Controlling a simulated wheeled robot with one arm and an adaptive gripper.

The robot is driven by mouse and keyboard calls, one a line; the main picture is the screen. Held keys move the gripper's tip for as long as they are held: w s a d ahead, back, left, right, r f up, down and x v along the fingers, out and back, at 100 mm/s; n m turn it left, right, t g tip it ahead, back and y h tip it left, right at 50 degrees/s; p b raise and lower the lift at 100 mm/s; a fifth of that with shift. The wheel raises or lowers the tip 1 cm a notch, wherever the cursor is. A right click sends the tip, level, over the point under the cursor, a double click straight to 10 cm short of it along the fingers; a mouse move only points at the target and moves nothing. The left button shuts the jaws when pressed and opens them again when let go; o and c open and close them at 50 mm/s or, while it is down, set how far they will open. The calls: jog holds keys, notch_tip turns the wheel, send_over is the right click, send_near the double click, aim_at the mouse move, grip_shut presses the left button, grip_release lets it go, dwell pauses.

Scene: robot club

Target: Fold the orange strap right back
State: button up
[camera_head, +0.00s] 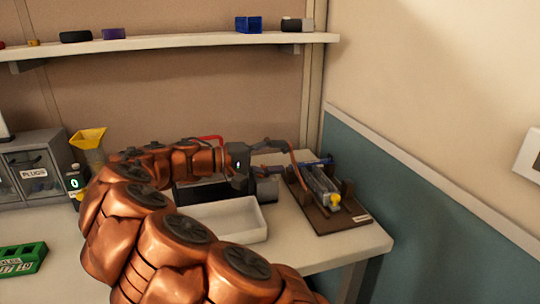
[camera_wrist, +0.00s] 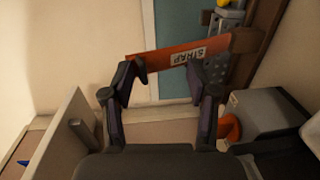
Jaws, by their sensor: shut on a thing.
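The orange strap (camera_wrist: 165,58), labelled STRAP, crosses the upper middle of the wrist view. My gripper (camera_wrist: 167,70) has a finger at each side of it, and the strap spans between the fingertips. In the head view the strap (camera_head: 293,168) shows as a thin orange curve by the wooden stand (camera_head: 325,222). My gripper (camera_head: 277,147) reaches it from the left, at the stand's far end. The stand carries a grey metal part (camera_head: 320,186) with a yellow end (camera_head: 335,199). The strap's fixing to the stand is not clear.
The teal wall (camera_head: 420,215) is close on the right. A shelf (camera_head: 170,41) runs above. Grey drawers (camera_head: 35,160) stand at left.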

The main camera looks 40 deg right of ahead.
jog(key=shift+o, duration=0.3)
jog(key=shift+d+f, duration=0.1)
jog(key=shift+f, duration=0.2)
jog(key=shift+w+a+r, duration=0.1)
jog(key=shift+a+r, duration=0.1)
jog(key=shift+a, duration=0.2)
jog(key=v, duration=1.2)
jog(key=shift+w+a+r, duration=0.1)
jog(key=shift+a+r, duration=0.05)
dwell(0.5)
